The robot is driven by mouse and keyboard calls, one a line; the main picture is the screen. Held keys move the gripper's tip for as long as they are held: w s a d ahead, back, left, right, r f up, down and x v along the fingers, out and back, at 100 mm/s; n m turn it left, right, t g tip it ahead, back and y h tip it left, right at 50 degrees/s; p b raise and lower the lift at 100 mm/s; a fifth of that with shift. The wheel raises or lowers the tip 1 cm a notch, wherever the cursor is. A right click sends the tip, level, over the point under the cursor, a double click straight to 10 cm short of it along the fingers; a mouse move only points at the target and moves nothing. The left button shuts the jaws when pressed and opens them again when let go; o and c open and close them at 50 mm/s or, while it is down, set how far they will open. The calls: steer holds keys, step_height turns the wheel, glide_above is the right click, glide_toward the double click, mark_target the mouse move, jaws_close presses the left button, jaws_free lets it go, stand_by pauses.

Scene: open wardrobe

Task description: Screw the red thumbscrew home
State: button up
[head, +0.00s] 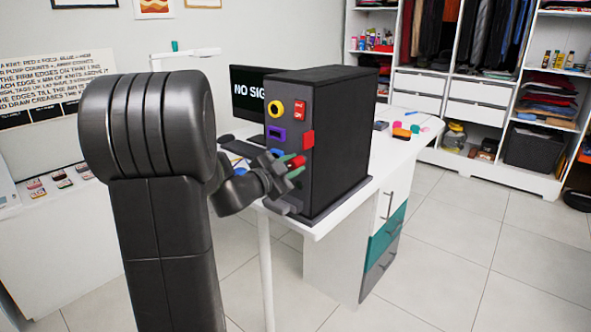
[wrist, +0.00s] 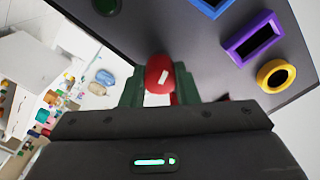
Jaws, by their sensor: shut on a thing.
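The red thumbscrew (wrist: 158,70) shows in the wrist view as a round red head with a pale mark. It sits between the two green fingertips of my gripper (wrist: 160,88), which are shut on it. In the head view my gripper (head: 293,170) is at the lower front face of the black case (head: 345,135), with the red thumbscrew (head: 297,161) between its fingertips. The screw's shaft and its hole are hidden, so I cannot tell how deep it sits.
The case stands on a white desk (head: 405,150) with a monitor (head: 247,90) behind. Small coloured items lie on the desk to the right.

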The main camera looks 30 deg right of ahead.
steer(key=shift+f+m+b, duration=0.1)
steer(key=shift+m+b, duration=0.9)
steer(key=shift+m, duration=0.1)
steer(key=shift+m, duration=0.3)
steer(key=o, duration=1.1)
steer(key=shift+c, duration=0.3)
